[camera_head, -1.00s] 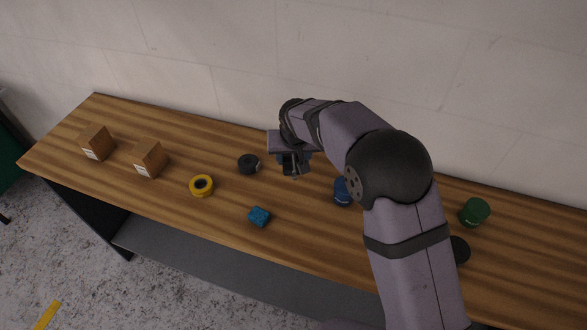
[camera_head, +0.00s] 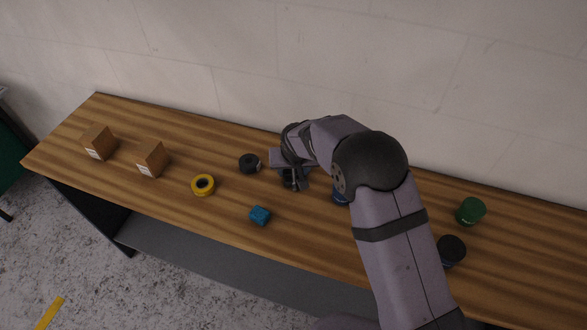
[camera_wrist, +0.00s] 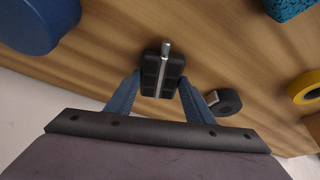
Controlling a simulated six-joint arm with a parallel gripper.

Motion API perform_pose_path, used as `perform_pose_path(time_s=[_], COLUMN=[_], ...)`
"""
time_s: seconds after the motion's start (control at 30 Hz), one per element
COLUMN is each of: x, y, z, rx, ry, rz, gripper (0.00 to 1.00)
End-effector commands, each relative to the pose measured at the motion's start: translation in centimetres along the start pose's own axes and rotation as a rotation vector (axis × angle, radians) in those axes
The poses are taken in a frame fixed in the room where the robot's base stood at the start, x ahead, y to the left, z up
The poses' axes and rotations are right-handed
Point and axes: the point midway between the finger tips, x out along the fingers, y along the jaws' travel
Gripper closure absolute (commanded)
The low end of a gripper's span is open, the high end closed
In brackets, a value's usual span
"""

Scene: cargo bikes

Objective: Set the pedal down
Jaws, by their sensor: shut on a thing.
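The pedal (camera_wrist: 150,70) is a black block with ridged pads and a silver spindle, seen close up in the wrist view. My gripper (camera_wrist: 160,86) is shut on it, with one blue finger on each side. In the head view my gripper (camera_head: 293,180) is low over the middle of the wooden bench (camera_head: 325,240). There the pedal is small and dark and largely merges with the gripper. I cannot tell whether the pedal touches the bench top.
A black tape roll (camera_head: 250,163) lies close left of my gripper, a blue round container (camera_head: 340,197) close right. A yellow tape roll (camera_head: 203,185), a blue block (camera_head: 260,216) and two cardboard boxes (camera_head: 152,160) are further left. Green (camera_head: 471,211) and black (camera_head: 451,250) containers stand right.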

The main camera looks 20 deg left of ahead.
Motion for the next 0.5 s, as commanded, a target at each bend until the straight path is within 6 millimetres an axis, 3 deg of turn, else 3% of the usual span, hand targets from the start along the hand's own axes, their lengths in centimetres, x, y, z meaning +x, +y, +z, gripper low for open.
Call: perform_pose_path(time_s=[0.17,0.2,0.23,0.5], x=[0.41,0.27,0.26,0.25], y=[-0.01,0.00,0.00,0.00], z=[0.14,0.11,0.11,0.12], rx=[0.000,0.000,0.000,0.000], ry=[0.001,0.000,0.000,-0.001], rz=[0.000,0.000,0.000,0.000], gripper=[0.77,0.42,0.35,0.33])
